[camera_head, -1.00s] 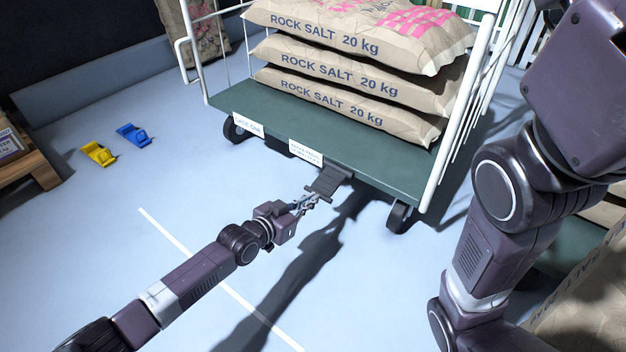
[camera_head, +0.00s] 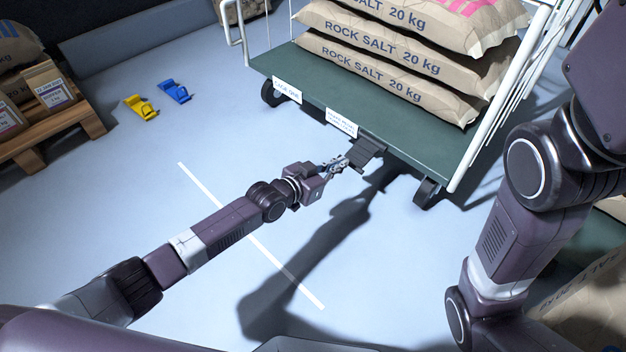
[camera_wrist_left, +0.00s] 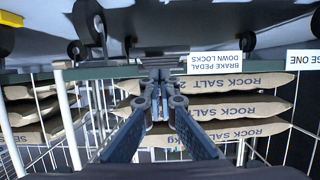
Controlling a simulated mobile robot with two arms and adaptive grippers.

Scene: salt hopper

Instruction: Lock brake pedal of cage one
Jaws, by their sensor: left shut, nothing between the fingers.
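Cage one is a wheeled cage trolley with a green deck (camera_head: 300,77) and white bars. A tag reading "cage one" (camera_head: 287,90) and a brake pedal label (camera_head: 342,123) hang on its front edge. The label shows upside down in the left wrist view (camera_wrist_left: 214,63) and reads "brake pedal down locks". The dark brake pedal (camera_head: 366,150) sticks out below the deck edge. My left gripper (camera_head: 344,161) is shut and empty, its tips close beside the pedal's outer end; I cannot tell if they touch. My right arm is at the right, its gripper out of view.
Stacked rock salt sacks (camera_head: 385,60) load the deck. Castors (camera_head: 427,193) stand beneath. Yellow (camera_head: 141,107) and blue (camera_head: 175,91) chocks lie on the floor at left, near a wooden pallet (camera_head: 45,130). Floor around the white line (camera_head: 215,205) is clear.

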